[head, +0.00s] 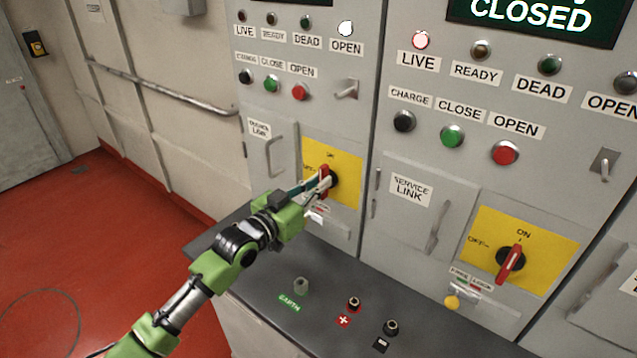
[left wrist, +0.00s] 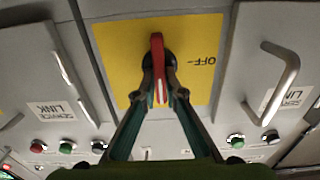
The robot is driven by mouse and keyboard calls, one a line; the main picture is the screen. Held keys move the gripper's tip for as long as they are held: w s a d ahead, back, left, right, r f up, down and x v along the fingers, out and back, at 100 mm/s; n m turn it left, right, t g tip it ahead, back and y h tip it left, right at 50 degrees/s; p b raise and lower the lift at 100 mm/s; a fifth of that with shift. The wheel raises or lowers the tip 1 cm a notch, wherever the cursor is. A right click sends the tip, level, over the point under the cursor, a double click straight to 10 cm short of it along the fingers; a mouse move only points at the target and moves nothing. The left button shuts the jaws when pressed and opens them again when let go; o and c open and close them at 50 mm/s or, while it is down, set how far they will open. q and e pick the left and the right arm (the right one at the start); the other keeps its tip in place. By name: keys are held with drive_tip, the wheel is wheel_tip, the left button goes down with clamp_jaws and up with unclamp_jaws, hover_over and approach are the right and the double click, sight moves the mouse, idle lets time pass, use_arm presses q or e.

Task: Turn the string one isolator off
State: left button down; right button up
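My left gripper (head: 322,184) is at the isolator on the left panel, with its fingers around the red handle (left wrist: 157,62). In the left wrist view the fingertips (left wrist: 164,95) flank the handle closely and appear shut on it. The handle stands about upright, in line with the ON mark on its yellow plate (head: 345,168); OFF lies to its side. The black hub is partly hidden. A second red isolator handle (head: 511,262), on the right panel's yellow plate (head: 560,248), also points to ON, with no gripper near it. My right gripper is out of view.
The left panel's OPEN lamp (head: 345,28) glows white; the right panel's LIVE lamp (head: 420,40) glows red. Link door handles (head: 274,155) (head: 440,226) protrude nearby. A dark shelf (head: 262,262) with sockets juts out below. A yellow tag (head: 452,303) hangs under the right isolator.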

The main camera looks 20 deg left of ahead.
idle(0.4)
use_arm(q)
drive_tip(key=n+p, duration=0.1)
drive_tip(key=n, duration=0.3)
drive_tip(key=shift+a+n, duration=0.15)
drive_tip(key=shift+n, duration=0.15)
drive_tip(key=shift+w+a+f+n+p, duration=0.15)
drive_tip(key=shift+n+p, duration=0.2)
drive_tip(key=shift+n, duration=1.9)
drive_tip(key=shift+s+a+f+n+p, duration=0.1)
drive_tip(key=shift+n+p, duration=0.2)
drive_tip(key=shift+n, duration=1.9)
drive_tip(key=shift+w+a+f+n+p, duration=0.15)
drive_tip(key=shift+n+p, duration=0.2)
drive_tip(key=shift+n, duration=1.9)
drive_tip(key=shift+d, duration=0.1)
drive_tip(key=c, duration=2.1)
unclamp_jaws()
